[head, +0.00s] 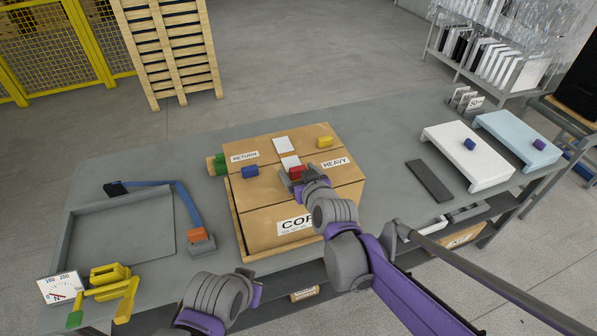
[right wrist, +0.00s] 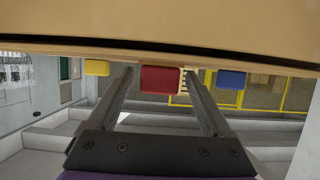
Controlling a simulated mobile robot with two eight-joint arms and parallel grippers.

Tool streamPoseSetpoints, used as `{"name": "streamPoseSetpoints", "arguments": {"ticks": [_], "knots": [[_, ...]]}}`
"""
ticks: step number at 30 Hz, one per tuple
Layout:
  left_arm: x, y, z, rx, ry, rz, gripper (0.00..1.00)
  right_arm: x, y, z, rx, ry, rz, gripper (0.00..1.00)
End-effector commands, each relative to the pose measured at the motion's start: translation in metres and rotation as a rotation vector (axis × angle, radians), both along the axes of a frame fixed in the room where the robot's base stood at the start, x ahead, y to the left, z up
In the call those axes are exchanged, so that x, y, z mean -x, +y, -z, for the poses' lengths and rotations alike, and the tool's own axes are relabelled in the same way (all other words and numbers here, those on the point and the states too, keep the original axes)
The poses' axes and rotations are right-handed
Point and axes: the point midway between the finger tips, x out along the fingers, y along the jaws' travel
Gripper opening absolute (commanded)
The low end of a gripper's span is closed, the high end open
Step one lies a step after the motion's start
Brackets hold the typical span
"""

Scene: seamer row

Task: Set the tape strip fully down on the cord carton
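The cord carton (head: 262,220) stands on the grey table with its flaps shut and a dark seam across its top. A red block (head: 296,172) sits on top by the seam, beside a white patch. I cannot clearly make out a separate tape strip. My right gripper (head: 291,177) is low over the carton top at the red block. In the right wrist view the red block (right wrist: 161,79) shows between the two spread fingers, with slim gaps at its sides. Only links of my left arm show at the bottom; its gripper is not visible.
A blue block (head: 250,172) and a yellow block (head: 325,141) sit on the carton. A grey tray (head: 118,264) with a blue arm lies left, near a yellow tool (head: 106,284). A dark strip (head: 429,181) and a white panel (head: 466,160) are right.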

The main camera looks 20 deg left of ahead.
Motion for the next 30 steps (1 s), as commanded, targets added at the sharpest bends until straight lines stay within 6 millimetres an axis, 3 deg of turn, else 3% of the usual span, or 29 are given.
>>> {"name": "streamPoseSetpoints", "arguments": {"ticks": [10, 24, 30], "knots": [[-0.001, 0.000, -0.003, 0.000, -0.001, 0.000, 0.00, 0.006, -0.004, -0.007, 0.000, 0.000, 0.000, 0.84], [-0.002, 0.000, -0.007, 0.000, -0.004, 0.000, 0.00, 0.071, -0.048, -0.039, -0.001, 0.001, 0.000, 0.84], [-0.003, 0.000, -0.009, 0.000, -0.005, 0.000, 0.00, 0.087, -0.059, -0.047, 0.000, 0.000, 0.000, 0.84]]}}
